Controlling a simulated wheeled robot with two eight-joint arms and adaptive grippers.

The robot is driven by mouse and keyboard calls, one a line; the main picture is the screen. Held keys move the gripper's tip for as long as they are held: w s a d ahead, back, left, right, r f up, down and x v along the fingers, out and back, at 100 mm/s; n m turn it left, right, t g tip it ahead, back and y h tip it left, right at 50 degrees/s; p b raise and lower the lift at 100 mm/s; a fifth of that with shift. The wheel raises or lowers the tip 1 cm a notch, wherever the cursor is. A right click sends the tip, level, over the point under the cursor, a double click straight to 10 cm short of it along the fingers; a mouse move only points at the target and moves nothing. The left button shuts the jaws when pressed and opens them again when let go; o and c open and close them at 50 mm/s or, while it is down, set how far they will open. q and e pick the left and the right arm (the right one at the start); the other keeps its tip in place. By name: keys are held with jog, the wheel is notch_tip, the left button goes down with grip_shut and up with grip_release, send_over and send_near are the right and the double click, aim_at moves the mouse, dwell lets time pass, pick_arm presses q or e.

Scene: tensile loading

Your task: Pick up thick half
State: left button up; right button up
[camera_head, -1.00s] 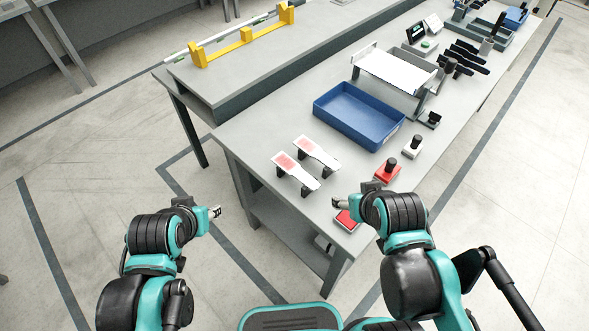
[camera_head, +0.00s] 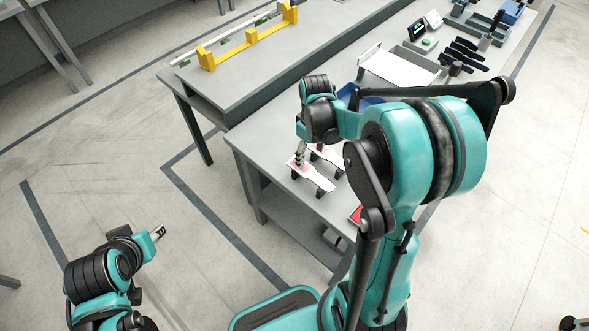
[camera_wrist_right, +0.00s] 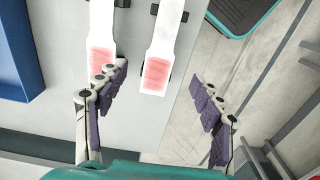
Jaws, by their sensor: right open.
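Two white flat halves with red ends rest side by side on black supports on the grey table. In the head view the near half (camera_head: 317,180) lies under my right gripper (camera_head: 299,155), and the far half (camera_head: 328,153) is partly hidden by my arm. I cannot tell which is thick. In the right wrist view my right gripper (camera_wrist_right: 158,80) is open and empty; one half (camera_wrist_right: 160,50) has its red end between the fingers. The other half (camera_wrist_right: 103,30) is beside it, partly behind the left finger. My left gripper (camera_head: 159,232) is away from the table, its jaws too small to read.
A blue tray (camera_wrist_right: 22,60) stands left of the halves in the wrist view. A red block (camera_head: 355,214) sits near the table's front edge, partly hidden by my right arm.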

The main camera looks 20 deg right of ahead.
aim_at(309, 172)
notch_tip(309, 172, down, 8)
jog(key=shift+r+b, duration=0.1)
jog(key=shift+b, duration=1.15)
jog(key=c, duration=1.4)
